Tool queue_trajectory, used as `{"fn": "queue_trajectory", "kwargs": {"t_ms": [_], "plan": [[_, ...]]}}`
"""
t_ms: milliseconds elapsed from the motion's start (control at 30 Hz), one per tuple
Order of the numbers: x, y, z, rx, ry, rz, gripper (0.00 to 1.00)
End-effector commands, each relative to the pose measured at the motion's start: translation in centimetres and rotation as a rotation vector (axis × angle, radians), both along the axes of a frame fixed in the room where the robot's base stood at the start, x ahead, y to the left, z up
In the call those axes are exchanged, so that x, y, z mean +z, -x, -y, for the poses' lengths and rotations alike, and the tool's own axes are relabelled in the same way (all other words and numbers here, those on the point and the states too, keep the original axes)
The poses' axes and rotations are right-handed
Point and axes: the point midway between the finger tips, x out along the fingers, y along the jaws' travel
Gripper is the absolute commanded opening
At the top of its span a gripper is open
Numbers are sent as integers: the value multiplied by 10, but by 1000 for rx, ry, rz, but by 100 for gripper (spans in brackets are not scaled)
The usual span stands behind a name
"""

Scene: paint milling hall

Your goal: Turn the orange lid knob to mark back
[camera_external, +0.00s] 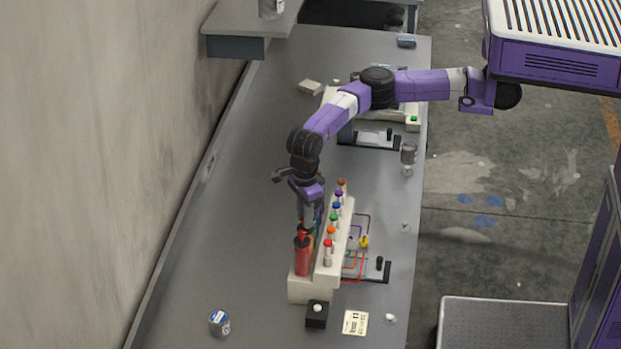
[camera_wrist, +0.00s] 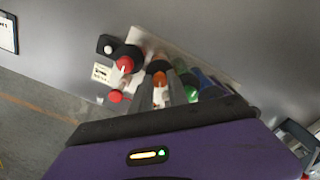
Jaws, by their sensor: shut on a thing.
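The orange lid knob (camera_wrist: 159,79) shows in the wrist view between the two grey fingers of my gripper (camera_wrist: 162,92), which is shut on it. Which way its pointer faces is too small and too covered to tell. In the external view my gripper (camera_external: 308,220) reaches down over the row of coloured canisters, just behind the red one. The fingers and the red canister (camera_external: 303,257) hide most of the orange lid there. In the wrist view the red lid knob (camera_wrist: 124,65), with a white pointer line, is beside it on the left.
Green (camera_wrist: 189,86) and blue (camera_wrist: 209,84) lids stand close on the right. The cream rack (camera_external: 343,245) carries several coloured-top vials. A black button box (camera_external: 317,313), a label card (camera_external: 355,322) and a tin (camera_external: 219,323) lie in front.

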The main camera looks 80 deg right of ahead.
Motion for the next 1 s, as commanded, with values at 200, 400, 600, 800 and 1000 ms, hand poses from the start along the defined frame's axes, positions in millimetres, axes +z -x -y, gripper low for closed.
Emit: {"fn": "queue_trajectory", "kwargs": {"t_ms": [200,400,600,800,1000], "plan": [[1,-1,0,204,-2,4,0],[1,-1,-1,394,-3,4,0],[1,-1,-1,584,-2,5,0],[2,-1,-1,773,-3,4,0],[2,-1,-1,963,-2,5,0]]}}
